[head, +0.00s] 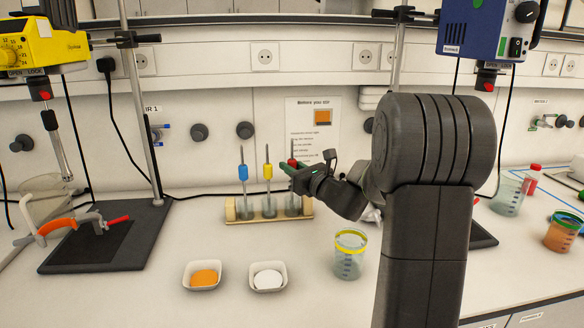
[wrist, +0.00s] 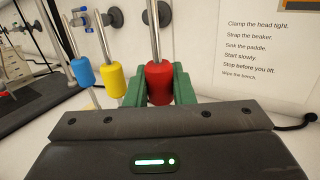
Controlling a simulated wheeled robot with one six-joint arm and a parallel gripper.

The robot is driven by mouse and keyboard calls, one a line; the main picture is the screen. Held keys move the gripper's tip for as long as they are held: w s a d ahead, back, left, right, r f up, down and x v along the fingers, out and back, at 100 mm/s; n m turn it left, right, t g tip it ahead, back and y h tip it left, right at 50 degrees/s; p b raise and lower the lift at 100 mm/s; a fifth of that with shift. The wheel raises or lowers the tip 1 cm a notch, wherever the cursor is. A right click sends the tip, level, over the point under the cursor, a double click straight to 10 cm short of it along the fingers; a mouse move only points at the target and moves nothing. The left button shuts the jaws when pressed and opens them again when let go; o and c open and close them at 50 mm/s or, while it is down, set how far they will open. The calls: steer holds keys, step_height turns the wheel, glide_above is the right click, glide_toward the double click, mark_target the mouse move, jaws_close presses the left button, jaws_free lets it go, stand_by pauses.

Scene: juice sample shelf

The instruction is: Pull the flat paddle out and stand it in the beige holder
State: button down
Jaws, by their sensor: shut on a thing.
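A beige holder (head: 231,212) stands on the bench near the wall. Three thin metal stirrer rods stand upright at it, with a blue sleeve (head: 243,172), a yellow sleeve (head: 267,171) and a red sleeve (wrist: 159,83). Grey ends show low at the holder, but their shapes are too small to tell, so I cannot say which is the flat paddle. My gripper (head: 289,167) reaches in from the right above the holder's right end. In the wrist view its green fingers are shut on the red sleeve, one on each side. The red rod's lower part is hidden there.
A beaker with a yellow rim (head: 349,262) stands in front, right of the holder. Two white dishes, one with orange powder (head: 204,278) and one with white (head: 268,279), are nearer. A dark stand base (head: 100,250) is at left. A sign (head: 312,125) hangs behind.

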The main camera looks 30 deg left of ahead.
steer(key=shift+f, duration=0.3)
steer(key=c, duration=1.2)
jaws_free()
steer(key=shift+o, duration=0.2)
steer(key=r+b+v, duration=0.1)
steer(key=v, duration=1.2)
steer(key=shift+s+d+f, duration=0.15)
steer(key=shift+d+f, duration=0.25)
steer(key=shift+f, duration=0.05)
steer(key=shift+a, duration=0.1)
